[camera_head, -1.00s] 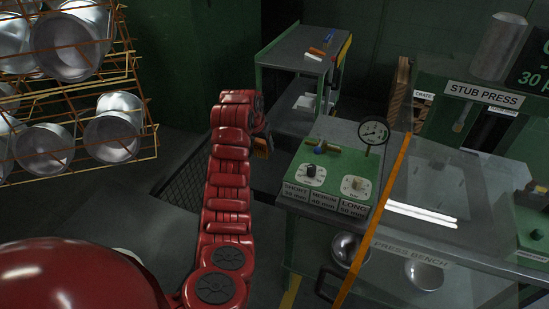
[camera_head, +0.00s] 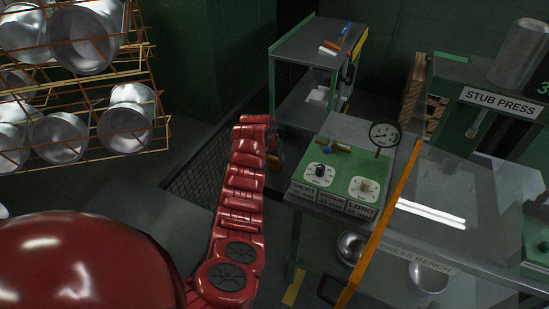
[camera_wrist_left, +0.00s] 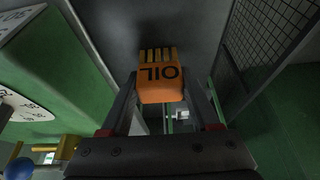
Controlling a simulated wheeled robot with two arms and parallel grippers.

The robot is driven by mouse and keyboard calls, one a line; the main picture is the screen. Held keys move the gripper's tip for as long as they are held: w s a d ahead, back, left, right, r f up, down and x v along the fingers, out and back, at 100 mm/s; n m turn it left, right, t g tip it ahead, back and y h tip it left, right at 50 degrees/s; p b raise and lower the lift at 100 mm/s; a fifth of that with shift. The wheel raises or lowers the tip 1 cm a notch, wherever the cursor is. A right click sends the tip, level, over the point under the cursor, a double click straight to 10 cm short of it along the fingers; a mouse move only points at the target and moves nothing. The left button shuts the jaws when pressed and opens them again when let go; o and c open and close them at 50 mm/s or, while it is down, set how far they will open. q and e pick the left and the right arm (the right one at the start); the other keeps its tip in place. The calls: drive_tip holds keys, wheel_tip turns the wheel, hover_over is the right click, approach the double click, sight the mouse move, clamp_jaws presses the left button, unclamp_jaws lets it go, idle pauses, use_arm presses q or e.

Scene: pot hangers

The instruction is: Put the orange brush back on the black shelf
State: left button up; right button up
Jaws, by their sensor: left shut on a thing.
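The orange brush (camera_wrist_left: 161,85) is a block marked OIL with yellowish bristles. It sits between the two fingers of my left gripper (camera_wrist_left: 161,100), which is shut on it. In the head view my red left arm reaches forward, and the left gripper (camera_head: 276,155) is left of the green control panel, partly hidden by the arm. A bit of the orange brush (camera_head: 272,161) shows there. A dark-topped shelf unit (camera_head: 298,42) with green sides stands beyond the gripper; I cannot tell for sure that it is the black shelf. My right gripper is not in view.
The shelf unit's top holds a white piece (camera_head: 327,50) and a blue item (camera_head: 345,30). The control panel (camera_head: 343,165) with knobs and a gauge (camera_head: 383,134) stands close right of the gripper.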

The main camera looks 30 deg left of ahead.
use_arm(q)
drive_tip(key=shift+f, duration=0.1)
drive_tip(key=o, duration=1.2)
drive_tip(key=shift+r, duration=0.2)
drive_tip(key=shift+s+r, duration=0.1)
drive_tip(key=shift+r, duration=0.4)
drive_tip(key=b+v, duration=0.2)
drive_tip(key=v, duration=0.9)
drive_tip(key=shift+s+f, duration=0.15)
drive_tip(key=shift+f, duration=0.05)
